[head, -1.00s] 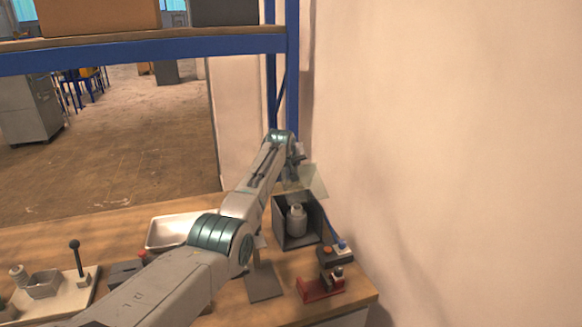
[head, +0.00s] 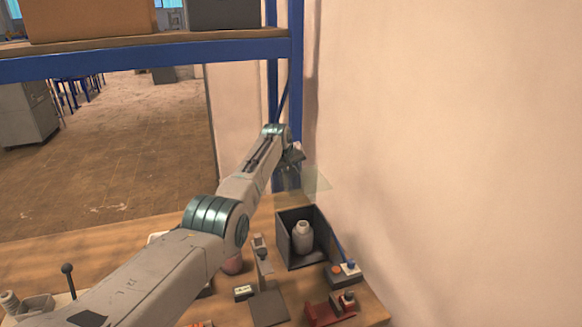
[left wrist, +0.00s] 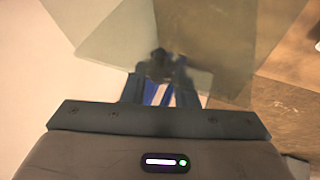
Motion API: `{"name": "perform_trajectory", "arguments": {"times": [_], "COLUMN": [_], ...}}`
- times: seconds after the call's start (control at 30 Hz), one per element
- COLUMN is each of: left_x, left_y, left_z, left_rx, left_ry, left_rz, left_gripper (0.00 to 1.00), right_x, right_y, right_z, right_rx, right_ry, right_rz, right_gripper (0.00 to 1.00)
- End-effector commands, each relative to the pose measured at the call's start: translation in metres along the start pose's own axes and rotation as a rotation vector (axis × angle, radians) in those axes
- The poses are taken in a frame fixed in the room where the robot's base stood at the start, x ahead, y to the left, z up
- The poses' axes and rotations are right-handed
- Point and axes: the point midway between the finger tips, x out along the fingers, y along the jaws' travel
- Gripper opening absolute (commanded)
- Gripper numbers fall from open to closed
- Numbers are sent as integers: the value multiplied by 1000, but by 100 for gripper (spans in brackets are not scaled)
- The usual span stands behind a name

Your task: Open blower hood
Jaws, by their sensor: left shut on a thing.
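The blower hood (head: 294,252) is a dark open-fronted box on the bench, with a pale bottle (head: 302,236) standing inside. Its clear lid (head: 317,180) is raised above the box, tilted up. My left gripper (head: 294,158) is up at the lid's edge, above the back of the box. In the left wrist view the gripper (left wrist: 160,88) is shut on a small dark piece (left wrist: 158,66) at the clear panel (left wrist: 185,30); its exact shape is blurred. My right gripper is not in view.
A plain wall (head: 440,150) stands close on the right. A blue shelf frame (head: 150,58) is behind, with boxes on top. A red device (head: 328,309) and a small switch box (head: 345,270) sit by the hood's front right. My left arm hides part of the bench.

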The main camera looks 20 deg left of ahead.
Motion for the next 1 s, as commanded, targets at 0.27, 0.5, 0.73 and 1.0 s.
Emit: {"name": "perform_trajectory", "arguments": {"times": [0.27, 0.5, 0.73, 1.0], "left_x": [-1, -1, 0, -1], "left_y": [-1, -1, -1, -1], "left_z": [0, 0, 1, 2], "left_rx": [-10, -10, -9, -9], "left_ry": [-15, -17, -18, -19], "left_rz": [0, -1, -1, 0], "left_gripper": [0, 0, 47, 47], "right_x": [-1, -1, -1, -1], "right_y": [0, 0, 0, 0], "right_z": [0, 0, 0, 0], "right_rx": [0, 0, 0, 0], "right_ry": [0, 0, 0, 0], "right_rz": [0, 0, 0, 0], "right_gripper": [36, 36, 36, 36]}}
